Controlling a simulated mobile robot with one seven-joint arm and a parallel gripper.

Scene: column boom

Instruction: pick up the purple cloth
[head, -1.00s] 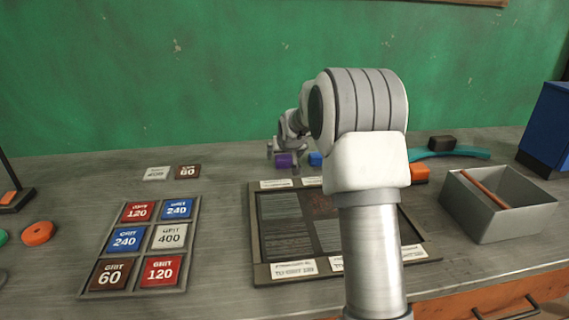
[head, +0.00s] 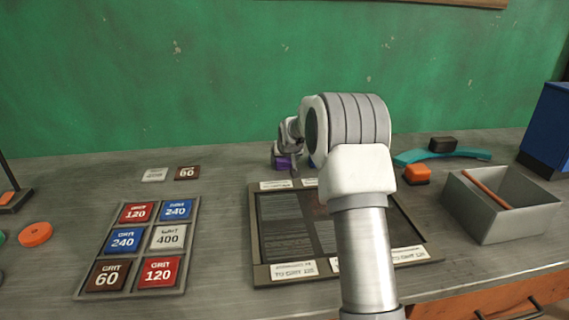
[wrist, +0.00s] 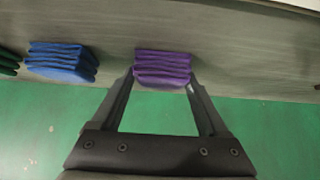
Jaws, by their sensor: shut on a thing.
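The purple cloth (wrist: 162,68) is a small folded stack on the grey bench. In the wrist view it sits between the two fingertips of my gripper (wrist: 161,76), which are shut on its sides. In the head view the purple cloth (head: 283,162) shows small behind the dark framed board, with my gripper (head: 284,158) around it. My arm hides part of the area to its right. Whether the cloth is clear of the bench cannot be told.
A blue folded cloth (wrist: 62,62) lies beside the purple one, with a green one (wrist: 8,62) beyond. The framed board (head: 262,272) is in front. A grey bin (head: 490,223), orange block (head: 417,174) and teal strip (head: 470,154) are at right. The left bench holds a grit tray (head: 190,225).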

